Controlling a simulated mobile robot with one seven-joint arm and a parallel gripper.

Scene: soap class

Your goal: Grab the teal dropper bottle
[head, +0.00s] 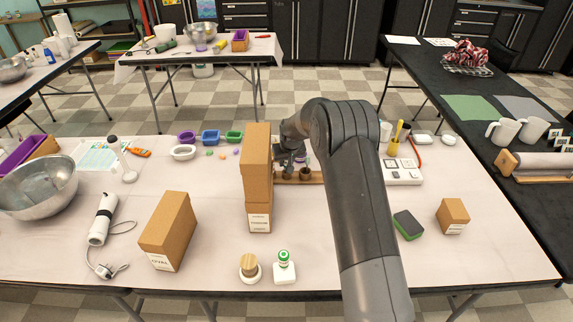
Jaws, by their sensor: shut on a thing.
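My gripper (290,161) is at the middle of the table, just right of a tall stack of cardboard boxes (257,160). It is low over a wooden rack (315,178) that holds a small dark brown container (305,174). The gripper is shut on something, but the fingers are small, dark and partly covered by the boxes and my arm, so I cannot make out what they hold. I cannot pick out a teal dropper bottle with certainty.
A box marked OVAL (166,232), a green-capped white bottle (284,267) and a wooden-topped jar (249,268) stand in front. The front right table is mostly clear.

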